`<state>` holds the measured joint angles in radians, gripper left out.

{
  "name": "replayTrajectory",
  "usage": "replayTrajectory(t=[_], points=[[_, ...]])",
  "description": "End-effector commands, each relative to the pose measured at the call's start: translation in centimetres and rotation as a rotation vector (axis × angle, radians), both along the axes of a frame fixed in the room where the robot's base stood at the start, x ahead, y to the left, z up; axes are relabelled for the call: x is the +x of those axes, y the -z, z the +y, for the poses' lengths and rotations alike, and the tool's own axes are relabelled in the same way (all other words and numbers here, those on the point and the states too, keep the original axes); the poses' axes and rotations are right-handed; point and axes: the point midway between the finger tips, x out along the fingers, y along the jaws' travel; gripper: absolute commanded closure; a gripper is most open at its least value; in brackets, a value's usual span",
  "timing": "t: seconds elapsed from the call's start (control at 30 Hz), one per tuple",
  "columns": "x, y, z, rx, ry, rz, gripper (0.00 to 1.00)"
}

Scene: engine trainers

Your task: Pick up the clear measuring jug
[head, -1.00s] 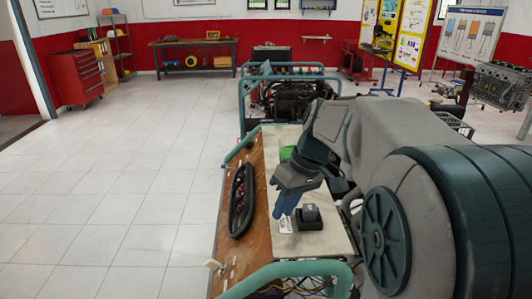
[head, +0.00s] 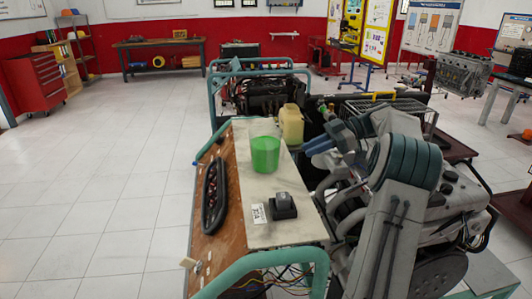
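A green, see-through, cup-like vessel (head: 265,155) stands upright on the pale top of the bench (head: 292,228). It looks like the measuring jug, its body or contents green; I cannot make out a handle or markings. My gripper (head: 308,148), with blue fingers, is to the right of the green vessel, apart from it in the picture, near the bench's right edge. The fingers are small and seen from the side, so their gap is unclear. I see nothing held in them.
A yellowish container (head: 291,124) stands just behind the green vessel. A black block-like device (head: 283,206) and a white label card (head: 258,214) are at the front. Green tube rails (head: 262,262) border the bench; engines stand beyond.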

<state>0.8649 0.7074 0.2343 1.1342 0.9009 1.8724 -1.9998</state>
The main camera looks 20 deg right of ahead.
Motion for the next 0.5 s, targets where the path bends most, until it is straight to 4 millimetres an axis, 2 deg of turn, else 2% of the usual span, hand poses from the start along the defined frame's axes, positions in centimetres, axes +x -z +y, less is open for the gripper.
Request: replayTrajectory(t=[0.3, 0.5], points=[[1.0, 1.9, 5.3, -0.001, -0.002, 0.006, 0.80], [1.3, 2.8, 7.0, -0.001, 0.000, 0.005, 0.80]])
